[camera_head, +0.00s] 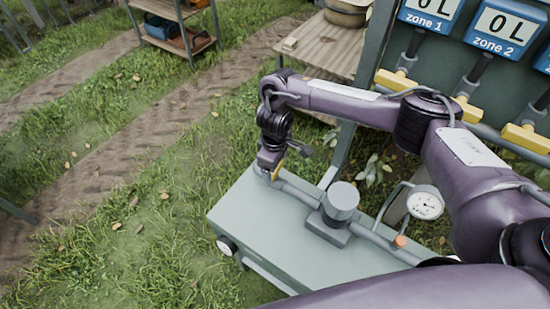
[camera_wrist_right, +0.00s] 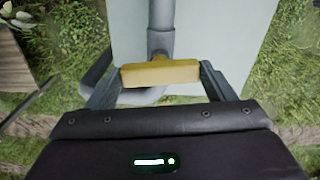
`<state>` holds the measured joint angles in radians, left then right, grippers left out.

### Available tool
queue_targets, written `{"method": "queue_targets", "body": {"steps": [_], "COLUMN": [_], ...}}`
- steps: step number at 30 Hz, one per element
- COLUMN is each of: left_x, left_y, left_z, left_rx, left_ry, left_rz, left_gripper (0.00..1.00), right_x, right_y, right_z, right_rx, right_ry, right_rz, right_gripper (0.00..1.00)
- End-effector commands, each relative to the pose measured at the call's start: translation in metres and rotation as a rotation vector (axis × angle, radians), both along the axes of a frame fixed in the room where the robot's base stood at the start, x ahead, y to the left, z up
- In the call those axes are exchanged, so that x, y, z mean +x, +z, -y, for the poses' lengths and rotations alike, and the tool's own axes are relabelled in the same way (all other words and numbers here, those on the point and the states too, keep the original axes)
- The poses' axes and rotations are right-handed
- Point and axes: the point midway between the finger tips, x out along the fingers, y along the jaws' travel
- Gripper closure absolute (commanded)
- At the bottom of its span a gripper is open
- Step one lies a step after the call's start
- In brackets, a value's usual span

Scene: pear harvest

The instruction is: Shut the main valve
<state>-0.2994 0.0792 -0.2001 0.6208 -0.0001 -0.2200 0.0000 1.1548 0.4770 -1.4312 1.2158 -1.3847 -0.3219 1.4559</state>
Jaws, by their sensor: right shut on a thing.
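The main valve's yellow handle (camera_wrist_right: 160,73) sits on the end of a grey pipe (camera_wrist_right: 161,20) that runs over the pale green bench top. In the right wrist view the handle lies crosswise to the pipe. My right gripper (camera_wrist_right: 160,82) is shut on the handle, with one finger at each end of it. In the head view my right gripper (camera_head: 272,163) reaches down at the bench's far left part, and only a sliver of the yellow handle (camera_head: 278,172) shows beside it. My left gripper is not in view.
The pale green bench (camera_head: 262,232) carries a grey cylindrical pipe fitting (camera_head: 341,203) and a round gauge (camera_head: 426,205). Yellow zone-valve handles (camera_head: 468,110) and blue zone displays (camera_head: 500,27) stand at upper right. A wooden table (camera_head: 318,48) is behind. Grass and dirt tracks lie open at left.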

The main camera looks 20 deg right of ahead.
Motion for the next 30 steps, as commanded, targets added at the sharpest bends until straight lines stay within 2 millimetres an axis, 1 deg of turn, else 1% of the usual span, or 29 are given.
{"method": "queue_targets", "body": {"steps": [1,9,26,27,30], "left_x": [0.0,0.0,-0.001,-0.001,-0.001], "left_y": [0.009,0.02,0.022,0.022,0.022], "left_z": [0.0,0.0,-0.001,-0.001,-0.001], "left_rx": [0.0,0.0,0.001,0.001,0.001], "left_ry": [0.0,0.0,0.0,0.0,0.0], "left_rz": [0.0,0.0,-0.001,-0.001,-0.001], "left_gripper": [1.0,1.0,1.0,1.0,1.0], "right_x": [0.001,0.002,0.004,0.003,0.003], "right_y": [0.006,0.004,0.002,0.003,0.002], "right_z": [-0.001,-0.001,-0.001,-0.001,-0.001], "right_rx": [0.002,0.003,0.003,0.003,0.003], "right_ry": [-0.028,-0.127,-0.156,-0.156,-0.154], "right_rz": [0.002,0.006,0.009,0.009,0.007], "right_gripper": [0.46,0.46,0.46,0.2,0.07]}}
